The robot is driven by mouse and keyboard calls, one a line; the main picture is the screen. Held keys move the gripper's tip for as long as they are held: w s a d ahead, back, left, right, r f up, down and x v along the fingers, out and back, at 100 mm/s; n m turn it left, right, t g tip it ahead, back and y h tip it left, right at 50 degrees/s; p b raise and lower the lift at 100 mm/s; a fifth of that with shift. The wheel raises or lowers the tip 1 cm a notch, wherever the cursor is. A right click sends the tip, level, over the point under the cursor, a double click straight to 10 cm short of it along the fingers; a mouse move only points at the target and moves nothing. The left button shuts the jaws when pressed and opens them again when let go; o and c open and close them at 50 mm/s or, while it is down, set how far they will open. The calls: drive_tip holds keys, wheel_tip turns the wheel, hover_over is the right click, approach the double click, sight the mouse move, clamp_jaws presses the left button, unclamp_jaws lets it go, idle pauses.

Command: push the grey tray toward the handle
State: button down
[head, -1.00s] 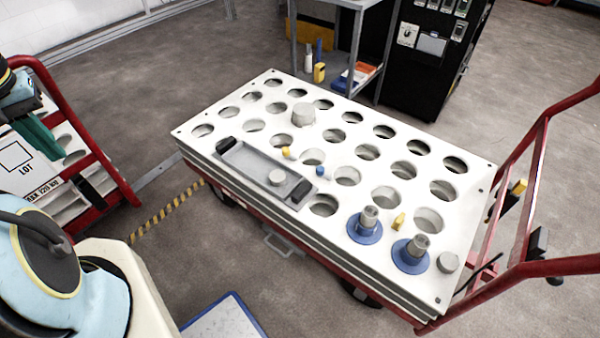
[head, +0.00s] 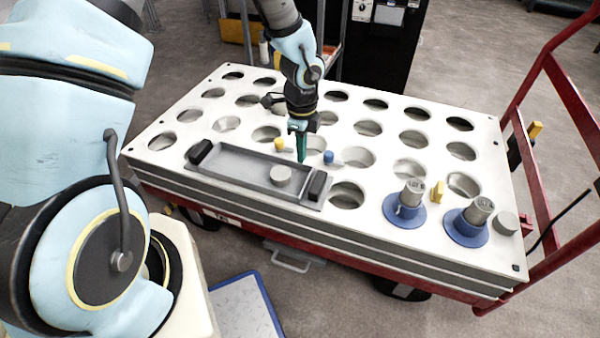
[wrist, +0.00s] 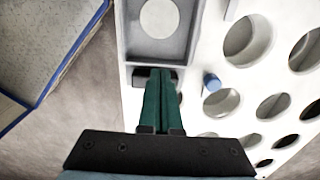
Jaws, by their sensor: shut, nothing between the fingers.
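The grey tray (head: 238,165) lies on the white perforated cart top, near its front edge. It has black grips at both ends and a round grey disc (head: 281,175) in its right part. In the wrist view the tray (wrist: 133,40) shows at the top. My gripper (head: 301,160) is shut and empty, pointing down by the tray's far right side, between a yellow peg and a blue peg. In the wrist view my fingers (wrist: 161,72) overlap the tray's end grip; I cannot tell whether they touch. The red cart handle (head: 560,85) is at the right.
The yellow peg (head: 279,145) and blue peg (head: 329,157) stand just behind the tray. Two blue-based grey cylinders (head: 408,205) (head: 470,222), a yellow piece (head: 437,191) and a grey cylinder (head: 505,224) stand to the right. Open holes cover the top.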

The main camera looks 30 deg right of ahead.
sight(301, 184)
wheel_tip(301, 184, down, 9)
drive_tip(key=shift+a+f+b, duration=0.1)
drive_tip(key=shift+b, duration=0.7)
drive_tip(key=s+d, duration=0.7)
drive_tip(key=s, duration=0.1)
drive_tip(key=shift+d, duration=0.3)
